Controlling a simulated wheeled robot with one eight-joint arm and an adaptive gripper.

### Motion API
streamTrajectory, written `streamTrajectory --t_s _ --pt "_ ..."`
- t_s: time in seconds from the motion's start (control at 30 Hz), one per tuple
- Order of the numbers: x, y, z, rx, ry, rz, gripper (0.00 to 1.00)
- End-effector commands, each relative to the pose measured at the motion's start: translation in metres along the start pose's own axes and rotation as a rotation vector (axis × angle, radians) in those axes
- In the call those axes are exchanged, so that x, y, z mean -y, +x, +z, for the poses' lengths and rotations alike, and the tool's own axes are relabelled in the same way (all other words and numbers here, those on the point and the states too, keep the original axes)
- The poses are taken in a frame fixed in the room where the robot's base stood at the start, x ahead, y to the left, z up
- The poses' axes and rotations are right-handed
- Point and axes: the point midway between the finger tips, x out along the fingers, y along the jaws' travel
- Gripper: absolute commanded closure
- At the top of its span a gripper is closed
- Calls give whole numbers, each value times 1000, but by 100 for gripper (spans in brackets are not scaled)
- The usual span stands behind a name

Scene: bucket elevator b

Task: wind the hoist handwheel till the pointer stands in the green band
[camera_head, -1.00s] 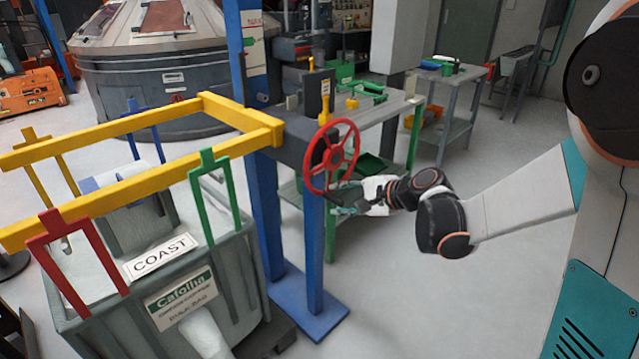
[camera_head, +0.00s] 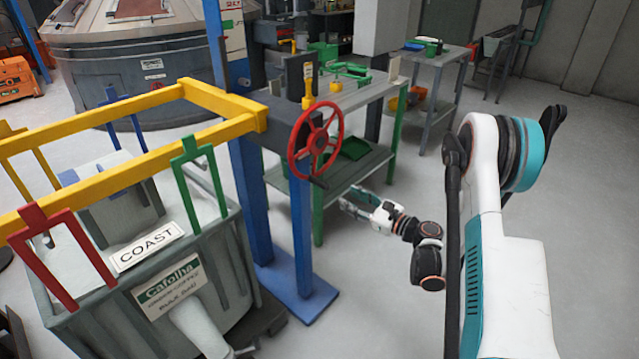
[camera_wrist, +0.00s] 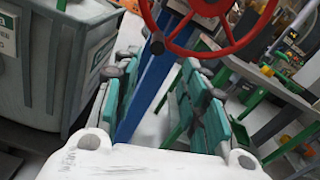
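The red spoked handwheel (camera_head: 318,141) is mounted on the grey box of the hoist frame, at the end of the yellow beam. It also shows at the top of the wrist view (camera_wrist: 206,50). My gripper (camera_head: 352,206) is below and to the right of the wheel in the head view, apart from its rim. In the wrist view my gripper (camera_wrist: 158,68) has its two teal fingers spread with nothing between them; the wheel is beyond the tips. A white scale panel (camera_head: 233,30) with a red mark is on the blue post.
A grey bin (camera_head: 215,272) labelled COAST stands at left under the yellow frame (camera_head: 205,133). The blue post's base plate (camera_head: 300,293) is on the floor. A green-legged bench (camera_head: 372,95) is behind the wheel. The floor at right is open.

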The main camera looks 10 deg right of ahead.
Motion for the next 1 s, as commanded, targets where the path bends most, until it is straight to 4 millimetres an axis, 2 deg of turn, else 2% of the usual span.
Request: streamTrajectory --t_s 0.27,0.7,0.83,1.0 --pt "0 26 4 2 3 2 60" --pt "-1 109 -2 2 2 2 60" --pt "-1 126 -2 1 1 2 60" --pt "0 136 0 1 1 0 60"
